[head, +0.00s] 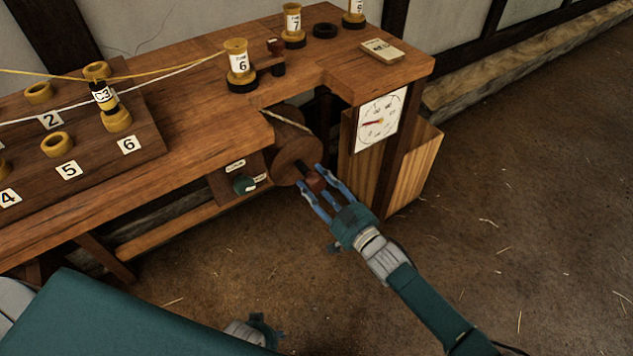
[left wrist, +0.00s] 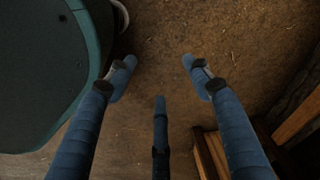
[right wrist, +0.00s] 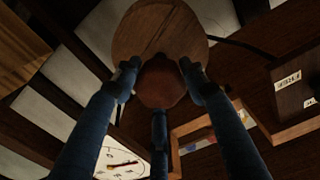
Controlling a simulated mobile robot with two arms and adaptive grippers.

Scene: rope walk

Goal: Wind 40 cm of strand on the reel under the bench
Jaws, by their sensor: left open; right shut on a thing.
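The reel (head: 292,160) is a round wooden drum under the bench's cut-out, and its end disc (right wrist: 160,30) fills the top of the right wrist view. A pale strand (head: 290,121) runs from the bench edge to it. My right gripper (head: 316,179) is shut on the red-brown crank knob (right wrist: 163,83) at the front of the reel. A white dial (head: 380,120) with a red needle pointing left hangs on the bench's right end; it shows partly in the right wrist view. My left gripper (left wrist: 157,65) is open and empty above the floor.
The bench (head: 190,125) carries bobbins, including one marked 6 (head: 239,65), and a numbered rack (head: 140,135) at left. A green knob (head: 244,185) sits on a box left of the reel. A wooden bin (head: 418,165) stands below the dial. The floor at right is clear.

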